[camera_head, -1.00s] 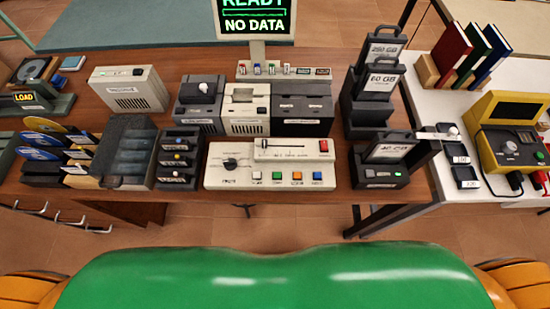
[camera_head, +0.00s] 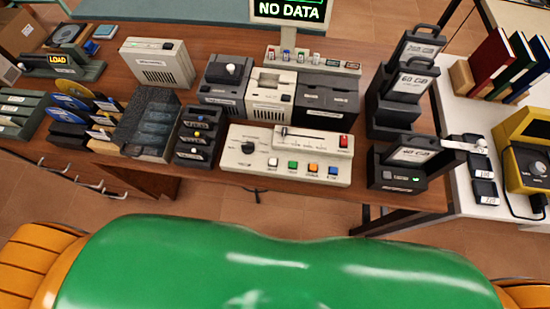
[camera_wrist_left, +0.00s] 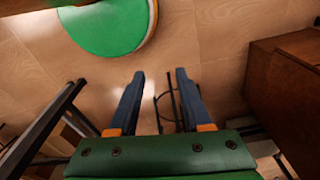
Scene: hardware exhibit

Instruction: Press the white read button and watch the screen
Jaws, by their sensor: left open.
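The white read button (camera_head: 272,161) is the leftmost of a row of coloured buttons on the cream control panel (camera_head: 240,178), in the head view. The panel also has a black knob, a slider and a red switch. The screen (camera_head: 290,10) stands behind it at the top edge; it shows "NO DATA" in white, with a green line cut off above. My right gripper is out of view.
Drive docks (camera_head: 401,180) with upright cartridges stand right of the panel. Small stacked drives (camera_head: 194,137) and a disc rack (camera_head: 62,128) stand to its left. A white table (camera_head: 470,200) with a yellow meter is at the right. The floor in front of the desk looks clear.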

